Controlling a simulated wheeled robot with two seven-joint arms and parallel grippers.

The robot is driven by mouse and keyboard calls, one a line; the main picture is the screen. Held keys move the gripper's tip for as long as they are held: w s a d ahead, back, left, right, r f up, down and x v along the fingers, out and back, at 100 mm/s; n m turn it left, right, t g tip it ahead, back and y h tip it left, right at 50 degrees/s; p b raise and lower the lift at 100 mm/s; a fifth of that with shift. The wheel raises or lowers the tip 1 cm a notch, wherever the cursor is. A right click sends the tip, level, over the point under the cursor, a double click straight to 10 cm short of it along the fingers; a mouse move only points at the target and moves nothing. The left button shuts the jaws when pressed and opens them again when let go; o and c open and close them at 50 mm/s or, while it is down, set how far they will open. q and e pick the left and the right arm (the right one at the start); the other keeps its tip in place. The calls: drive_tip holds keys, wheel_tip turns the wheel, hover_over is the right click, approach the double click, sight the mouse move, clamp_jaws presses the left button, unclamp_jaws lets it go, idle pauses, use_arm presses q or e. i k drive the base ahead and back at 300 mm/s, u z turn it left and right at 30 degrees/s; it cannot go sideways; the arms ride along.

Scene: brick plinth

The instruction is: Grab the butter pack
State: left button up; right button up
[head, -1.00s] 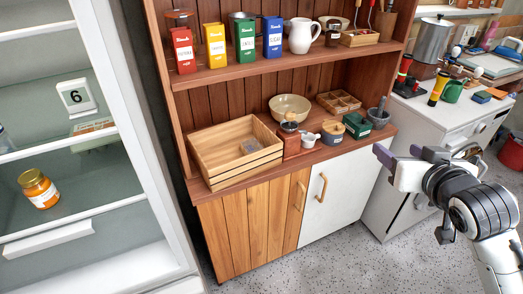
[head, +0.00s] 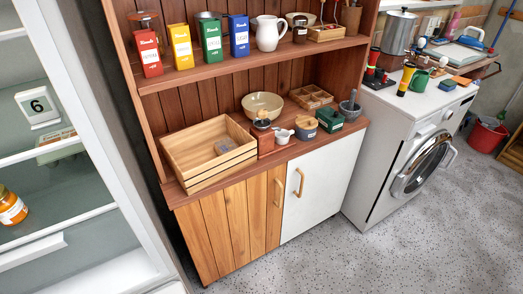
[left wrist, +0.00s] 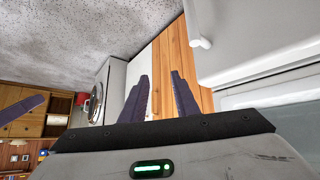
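No pack is clearly readable as butter. Neither gripper shows in the head view.
The open fridge (head: 105,170) stands at the left, with an orange jar (head: 11,207) on a shelf. A bowl (head: 263,105), a mortar (head: 349,111) and small pots share the counter with the crate. A washing machine (head: 400,160) stands right. The speckled floor (head: 330,262) in front is clear.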

sight(223, 146)
drive_tip(key=z, duration=1.6)
drive_tip(key=i, duration=1.3)
drive_tip(key=u, duration=2.2)
